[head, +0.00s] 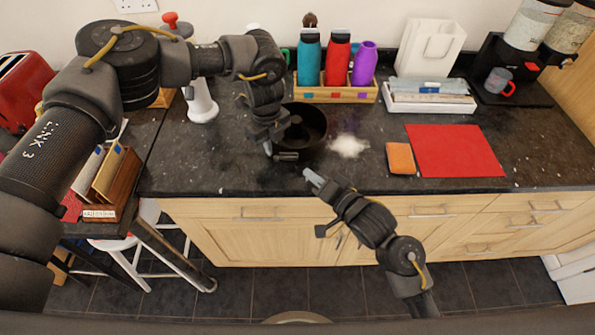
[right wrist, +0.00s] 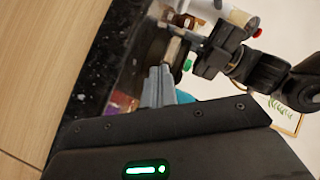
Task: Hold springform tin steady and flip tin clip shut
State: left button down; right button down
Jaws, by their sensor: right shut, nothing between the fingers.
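The dark round springform tin (head: 313,128) stands on the black granite counter, its open top facing up. Its clip (head: 287,156) appears as a small dark bar at the tin's front left. My left gripper (head: 273,143) is at the tin's left wall, one finger low outside it; whether it closes on the wall is hidden. My right gripper (head: 308,173) is shut and empty, just in front of the tin and right of the clip, apart from both. In the right wrist view its fingertips (right wrist: 158,75) are together, with my left arm beyond.
White powder (head: 348,145) lies right of the tin. Further right are an orange cloth (head: 400,158) and a red mat (head: 455,150). A wooden crate (head: 345,93) with bottles stands behind. A white stand (head: 201,105) is at the left. The counter's front edge is close below.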

jog(key=shift+d, duration=0.3)
jog(key=shift+s+d, duration=0.25)
jog(key=shift+d, duration=0.95)
jog(key=shift+s+d, duration=0.2)
jog(key=shift+d, duration=1)
pick_arm(q)
jog(key=c, duration=1.6)
grip_release()
notch_tip(320, 180, up, 12)
